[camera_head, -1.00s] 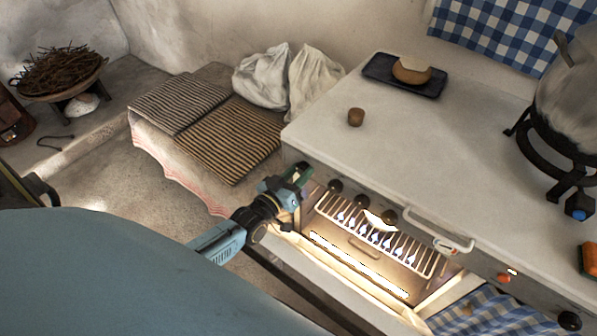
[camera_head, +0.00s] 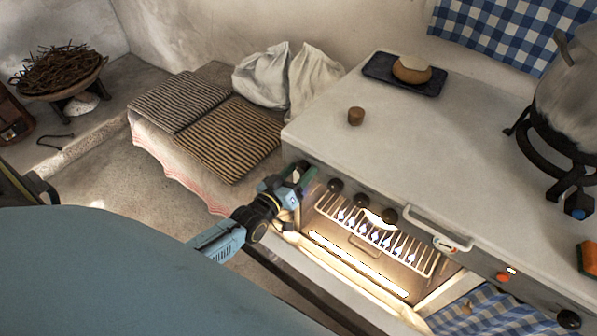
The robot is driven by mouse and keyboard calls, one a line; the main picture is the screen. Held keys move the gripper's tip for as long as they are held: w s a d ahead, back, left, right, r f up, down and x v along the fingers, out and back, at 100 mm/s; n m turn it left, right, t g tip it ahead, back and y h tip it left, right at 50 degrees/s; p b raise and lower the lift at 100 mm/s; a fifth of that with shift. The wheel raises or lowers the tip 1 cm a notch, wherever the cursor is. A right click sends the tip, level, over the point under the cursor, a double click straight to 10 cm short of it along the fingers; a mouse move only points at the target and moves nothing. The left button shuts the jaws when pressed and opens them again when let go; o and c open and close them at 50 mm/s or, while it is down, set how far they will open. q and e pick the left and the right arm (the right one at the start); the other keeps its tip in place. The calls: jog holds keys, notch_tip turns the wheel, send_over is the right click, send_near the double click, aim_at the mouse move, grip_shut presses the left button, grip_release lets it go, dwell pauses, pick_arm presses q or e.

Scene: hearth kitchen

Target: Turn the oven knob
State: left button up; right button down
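The oven front has a row of dark round knobs below the countertop edge: one (camera_head: 335,185), a second (camera_head: 361,200) and a third (camera_head: 389,215). My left gripper (camera_head: 302,178) is at the left end of this row, close against the front panel. Its fingers cover the panel there, so any knob between them is hidden. I cannot tell whether the fingers are closed on something. The oven (camera_head: 420,290) is lit inside, with a white wire rack (camera_head: 400,250) and small flames. My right gripper is not in view.
A towel handle (camera_head: 425,222) with a dial sits right of the knobs.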

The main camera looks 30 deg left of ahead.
pick_arm(q)
jog(key=shift+s, duration=0.55)
jog(key=s, duration=0.4)
jog(key=s+p, duration=0.1)
jog(key=s, duration=0.3)
jog(key=s+a, duration=0.1)
jog(key=s, duration=0.3)
jog(key=shift+s+p, duration=0.15)
jog(key=shift+p, duration=0.15)
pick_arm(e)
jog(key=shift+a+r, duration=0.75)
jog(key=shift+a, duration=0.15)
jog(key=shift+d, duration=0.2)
